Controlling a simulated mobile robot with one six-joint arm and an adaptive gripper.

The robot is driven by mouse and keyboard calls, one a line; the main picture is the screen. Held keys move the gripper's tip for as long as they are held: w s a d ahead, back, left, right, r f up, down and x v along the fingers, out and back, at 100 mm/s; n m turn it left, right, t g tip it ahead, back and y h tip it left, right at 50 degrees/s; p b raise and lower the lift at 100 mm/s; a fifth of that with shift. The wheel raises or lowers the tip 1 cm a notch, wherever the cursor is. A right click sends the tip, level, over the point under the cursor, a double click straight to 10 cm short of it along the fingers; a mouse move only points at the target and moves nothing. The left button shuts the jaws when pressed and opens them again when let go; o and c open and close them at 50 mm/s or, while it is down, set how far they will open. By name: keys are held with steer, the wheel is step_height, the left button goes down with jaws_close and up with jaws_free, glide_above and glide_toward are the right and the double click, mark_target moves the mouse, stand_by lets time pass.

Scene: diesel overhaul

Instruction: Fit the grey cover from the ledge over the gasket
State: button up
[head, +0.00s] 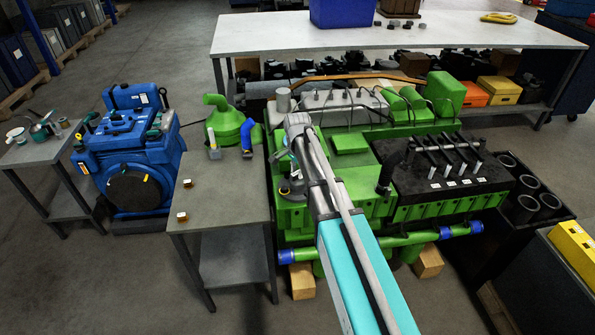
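A green diesel engine stands at centre right. A long grey cover (336,104), with several studs or caps along its top, lies on the engine's back left part; I cannot tell if it is the task's cover. A black flat area (405,193) on the engine's right half carries a row of dark rockers and pale tabs. I cannot make out a separate gasket there. My arm reaches from the bottom right up to the engine's left side. My gripper (290,186) seems to hang beside the wrist at the engine's left edge, small and partly hidden; its fingers are unclear.
A grey side table (222,183) at left holds a green housing (227,124), a blue-handled item (247,134) and small blocks. A blue engine (130,150) stands farther left. A white bench (270,38) with a crowded lower shelf runs behind. Black cylinders (522,208) stand at right.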

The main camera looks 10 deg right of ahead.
jaws_close()
steer(key=shift+r, duration=0.2)
steer(key=shift+r+p, duration=0.35)
steer(key=shift+p, duration=0.25)
steer(key=shift+r+p, duration=0.5)
steer(key=shift+r+p, duration=1.45)
